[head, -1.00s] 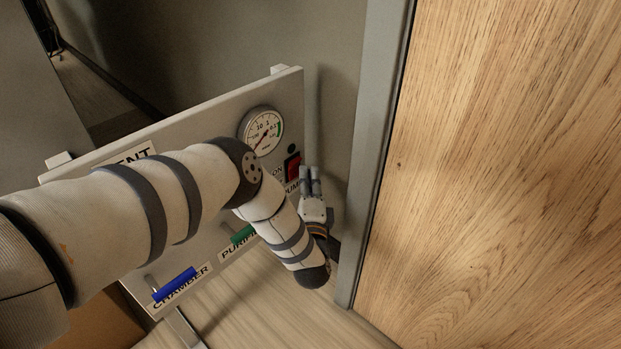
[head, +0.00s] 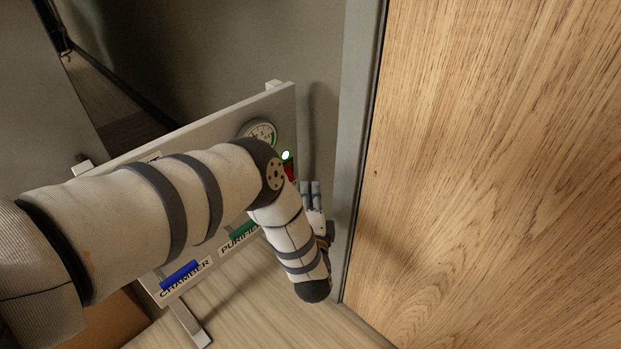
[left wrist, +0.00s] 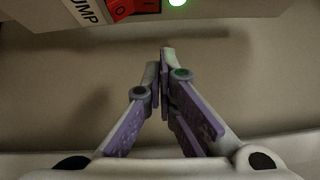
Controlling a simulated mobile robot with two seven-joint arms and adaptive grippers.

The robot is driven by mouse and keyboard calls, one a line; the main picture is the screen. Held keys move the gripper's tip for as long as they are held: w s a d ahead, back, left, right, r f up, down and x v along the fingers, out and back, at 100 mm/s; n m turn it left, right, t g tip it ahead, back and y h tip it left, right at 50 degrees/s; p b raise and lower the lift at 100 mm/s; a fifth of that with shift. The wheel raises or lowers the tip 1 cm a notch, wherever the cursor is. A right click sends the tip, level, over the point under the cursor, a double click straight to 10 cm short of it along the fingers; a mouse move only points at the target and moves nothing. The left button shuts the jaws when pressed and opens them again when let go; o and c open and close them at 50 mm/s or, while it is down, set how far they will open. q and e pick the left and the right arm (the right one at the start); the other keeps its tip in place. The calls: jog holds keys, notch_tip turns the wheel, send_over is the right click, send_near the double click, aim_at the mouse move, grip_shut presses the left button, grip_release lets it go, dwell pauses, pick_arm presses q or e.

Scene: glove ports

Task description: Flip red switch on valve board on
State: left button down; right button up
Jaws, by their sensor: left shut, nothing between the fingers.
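The red switch (head: 290,171) is on the right side of the valve board (head: 215,130), mostly hidden behind my left arm in the head view. A small lamp (head: 286,155) above it glows green-white. In the left wrist view the red switch (left wrist: 133,8) shows at the top edge, with an "O" and an "I" mark, beside the "PUMP" label and the lit lamp (left wrist: 177,2). My left gripper (head: 310,186) is below and right of the switch, apart from it. Its fingers (left wrist: 163,60) are shut and empty. My right gripper is not in view.
A pressure gauge (head: 262,133) sits above the switch. A green handle (head: 243,231) and a blue handle (head: 180,274) are on the board's lower part. A grey post (head: 352,150) and wooden panel (head: 490,160) stand close on the right.

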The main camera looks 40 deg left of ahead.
pick_arm(q)
jog(key=shift+r+p+v, duration=0.2)
jog(key=shift+v, duration=0.7)
jog(key=shift+r+p+v, duration=0.15)
jog(key=shift+v, duration=0.75)
jog(key=shift+r+p+v, duration=0.2)
jog(key=shift+v, duration=0.7)
jog(key=shift+s, duration=0.1)
